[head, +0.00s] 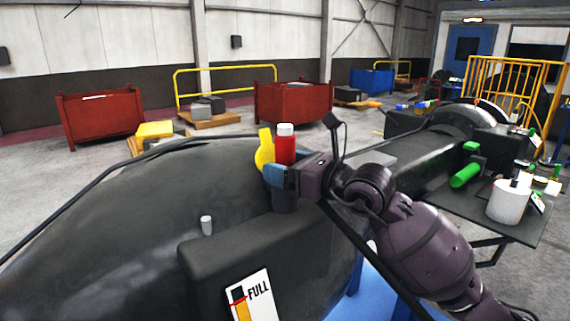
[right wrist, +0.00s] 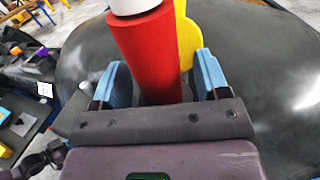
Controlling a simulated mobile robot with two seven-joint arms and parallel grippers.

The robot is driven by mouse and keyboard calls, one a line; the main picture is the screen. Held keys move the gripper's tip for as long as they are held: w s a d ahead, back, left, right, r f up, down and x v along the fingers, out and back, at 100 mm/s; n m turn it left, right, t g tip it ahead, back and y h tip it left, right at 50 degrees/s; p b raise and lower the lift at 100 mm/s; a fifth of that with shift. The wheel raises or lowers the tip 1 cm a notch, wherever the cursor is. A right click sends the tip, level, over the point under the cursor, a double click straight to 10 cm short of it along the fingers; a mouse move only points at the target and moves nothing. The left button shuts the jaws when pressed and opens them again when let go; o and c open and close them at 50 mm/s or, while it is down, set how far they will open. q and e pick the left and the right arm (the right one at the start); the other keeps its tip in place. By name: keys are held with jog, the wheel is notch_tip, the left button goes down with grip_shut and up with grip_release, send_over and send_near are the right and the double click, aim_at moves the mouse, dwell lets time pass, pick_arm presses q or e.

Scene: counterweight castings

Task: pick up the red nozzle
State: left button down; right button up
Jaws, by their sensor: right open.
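The red nozzle (head: 285,150), a red cylinder with a white end, stands upright on top of the dark casting, in what looks like a dark cup (head: 284,199). A flat yellow piece (head: 265,150) stands right beside it. My right gripper (head: 274,175) is at the nozzle, its blue fingers low beside it. In the right wrist view the red nozzle (right wrist: 150,50) rises between the two spread fingers of the gripper (right wrist: 163,78), with a gap at the right finger. Its lower end is hidden by the gripper. My left gripper is not in view.
The big dark casting (head: 120,220) fills the front left, with a small grey peg (head: 206,225) on it. A side table (head: 510,228) at right holds a white roll (head: 508,202) and a green cylinder (head: 466,175). Red bins (head: 100,117) stand on the open floor behind.

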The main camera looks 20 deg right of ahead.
jog(key=shift+w+a, duration=0.1)
jog(key=shift+w, duration=0.05)
jog(key=c, duration=0.9)
jog(key=shift+r, duration=0.2)
